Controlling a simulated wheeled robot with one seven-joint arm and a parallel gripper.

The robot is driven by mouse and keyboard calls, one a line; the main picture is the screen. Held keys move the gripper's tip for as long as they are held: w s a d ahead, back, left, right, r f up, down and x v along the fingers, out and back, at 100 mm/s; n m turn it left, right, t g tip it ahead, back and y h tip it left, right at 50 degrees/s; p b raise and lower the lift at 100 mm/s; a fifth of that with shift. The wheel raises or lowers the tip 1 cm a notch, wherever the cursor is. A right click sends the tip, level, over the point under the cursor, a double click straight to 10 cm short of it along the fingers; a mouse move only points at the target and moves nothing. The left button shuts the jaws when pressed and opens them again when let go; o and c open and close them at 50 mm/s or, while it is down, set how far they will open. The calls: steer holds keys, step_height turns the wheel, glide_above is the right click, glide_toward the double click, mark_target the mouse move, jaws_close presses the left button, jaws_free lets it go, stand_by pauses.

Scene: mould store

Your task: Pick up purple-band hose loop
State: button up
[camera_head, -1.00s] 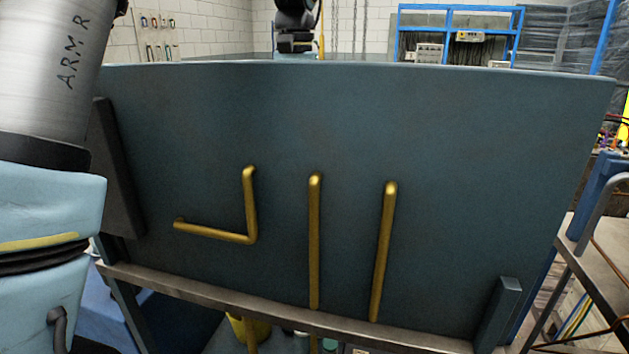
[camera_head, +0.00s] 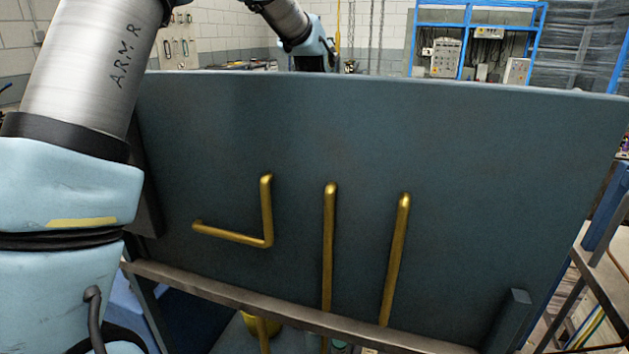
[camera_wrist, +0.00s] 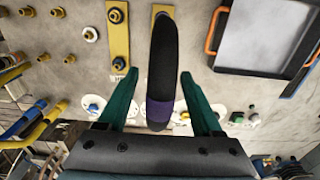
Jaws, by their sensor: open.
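The purple-band hose loop (camera_wrist: 162,70) is a dark, thick loop seen nearly edge-on in the wrist view. Its purple band (camera_wrist: 159,110) is at the lower end, close to the gripper body. My gripper (camera_wrist: 159,76) is open, with one green finger on each side of the loop. Gaps show between the loop and both fingers. In the head view the loop cannot be made out, and my gripper is hidden behind the large panel.
A large dark blue-grey panel (camera_head: 480,180) with brass pipes (camera_head: 329,240) fills the head view. A blue shelf rack (camera_head: 480,14) stands behind. In the wrist view, yellow plates (camera_wrist: 119,38) with brass fittings and an orange-handled tray (camera_wrist: 268,30) flank the loop.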

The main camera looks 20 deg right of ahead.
jaws_close()
stand_by(0.4)
steer(key=shift+r, duration=0.1)
